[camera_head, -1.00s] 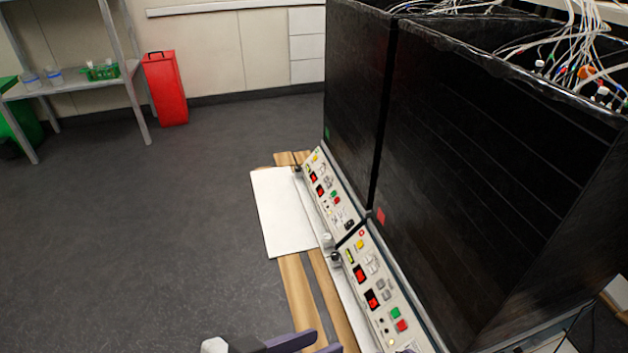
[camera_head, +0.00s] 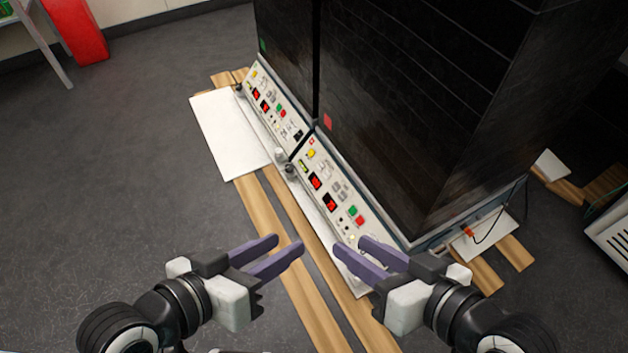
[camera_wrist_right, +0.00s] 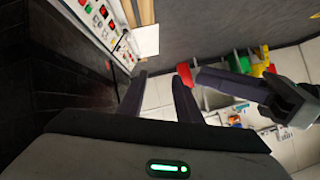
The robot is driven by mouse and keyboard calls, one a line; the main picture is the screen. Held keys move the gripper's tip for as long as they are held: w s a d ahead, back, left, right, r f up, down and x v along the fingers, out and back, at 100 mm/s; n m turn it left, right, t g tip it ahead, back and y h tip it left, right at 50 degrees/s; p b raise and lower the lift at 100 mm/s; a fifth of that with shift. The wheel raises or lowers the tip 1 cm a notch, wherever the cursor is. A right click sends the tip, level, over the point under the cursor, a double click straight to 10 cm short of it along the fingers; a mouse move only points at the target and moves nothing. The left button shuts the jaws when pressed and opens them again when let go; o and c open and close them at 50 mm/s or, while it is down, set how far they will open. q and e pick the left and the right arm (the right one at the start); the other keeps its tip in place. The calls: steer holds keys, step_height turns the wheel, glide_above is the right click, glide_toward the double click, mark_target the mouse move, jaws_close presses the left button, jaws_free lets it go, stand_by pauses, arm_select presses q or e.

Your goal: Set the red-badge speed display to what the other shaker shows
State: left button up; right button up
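Two black shakers stand side by side. The near shaker (camera_head: 420,110) carries a red badge (camera_head: 327,121); the far shaker (camera_head: 285,50) carries a green badge (camera_head: 262,45). The near control panel (camera_head: 322,168) has two red displays (camera_head: 330,203), a green button (camera_head: 352,211) and a red button (camera_head: 360,221). The far panel (camera_head: 285,122) has similar displays (camera_head: 256,93). The digits are too small to read. My left gripper (camera_head: 288,243) is open and empty, left of the near panel. My right gripper (camera_head: 349,244) is open and empty by that panel's near end.
Dark knobs (camera_head: 291,170) stick out along the panels' front edge. A white board (camera_head: 228,135) lies on wooden planks (camera_head: 265,208) at the left. A red bin (camera_head: 75,30) stands far off by a shelf. The grey floor at the left is clear.

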steer(key=shift+c, duration=0.4)
jaws_close()
stand_by(1.4)
